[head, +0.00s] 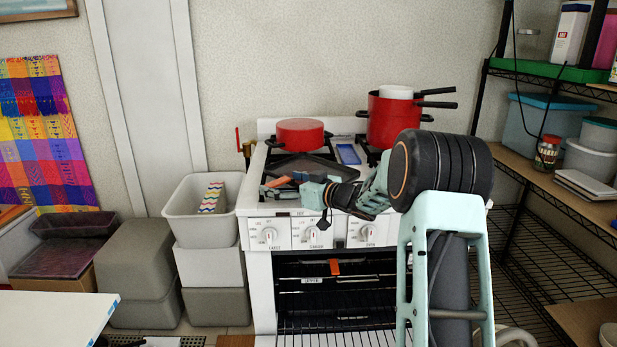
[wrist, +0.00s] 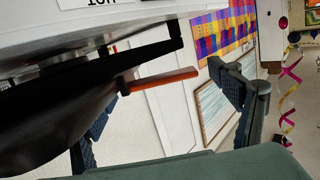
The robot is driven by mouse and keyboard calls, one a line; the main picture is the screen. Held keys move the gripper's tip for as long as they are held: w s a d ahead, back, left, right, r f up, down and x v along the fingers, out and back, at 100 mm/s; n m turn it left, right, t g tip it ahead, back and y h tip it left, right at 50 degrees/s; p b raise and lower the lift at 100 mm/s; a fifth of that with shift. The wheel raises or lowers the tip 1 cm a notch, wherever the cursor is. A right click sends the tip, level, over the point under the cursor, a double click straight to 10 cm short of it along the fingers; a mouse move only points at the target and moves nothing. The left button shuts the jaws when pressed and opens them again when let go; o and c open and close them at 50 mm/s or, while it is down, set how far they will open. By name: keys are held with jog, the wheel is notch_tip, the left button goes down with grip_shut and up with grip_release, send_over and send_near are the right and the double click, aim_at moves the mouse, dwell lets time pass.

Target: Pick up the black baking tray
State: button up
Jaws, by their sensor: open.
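The black baking tray (head: 318,160) looks to be the dark, flat thing on the stove top, partly hidden by my gripper and other items. In the wrist view, a dark curved body (wrist: 60,110) fills the left side, and an orange handle (wrist: 163,79) sticks out from it. I take this to be the tray, but its full outline is cut off. My gripper (head: 312,190) is at the front edge of the stove top, pointing left. In the wrist view, its fingers (wrist: 170,77) are open, apart on either side of the orange handle. Contact cannot be told.
A red pot (head: 300,134) and a taller red pot (head: 393,117) stand behind on the stove (head: 256,225). Stacked crates (head: 208,260) stand left of the stove. A wire shelf (head: 545,190) stands at the right. A white table corner (head: 55,312) is at the lower left.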

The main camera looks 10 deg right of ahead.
jog(key=shift+c, duration=0.6)
jog(key=c, duration=1.5)
jog(key=shift+r, duration=0.1)
jog(key=shift+c, duration=0.9)
jog(key=shift+r, duration=0.1)
